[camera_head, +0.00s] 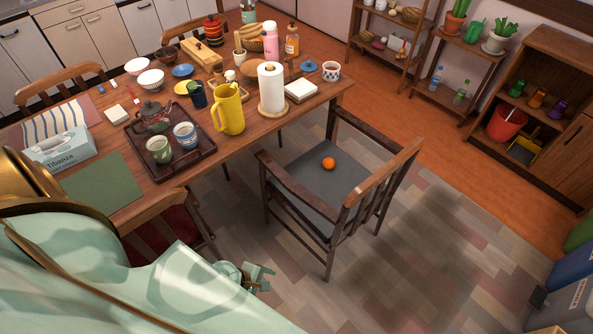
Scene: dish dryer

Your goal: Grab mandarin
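The mandarin (329,163) is a small round orange fruit. It rests on the grey seat (335,186) of a dark wooden armchair (370,192) in the middle of the view. My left gripper (266,279) shows low in the picture, beyond the edge of my pale green body. It is below and to the left of the chair, well apart from the mandarin. Its two small fingers look spread, with nothing between them. My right gripper is not in view.
A wooden table (262,128) holds a yellow pitcher (229,110), a paper towel roll (271,87), a tray (196,160) with a teapot and cups, and bowls. The chair's armrests and backrest surround the seat.

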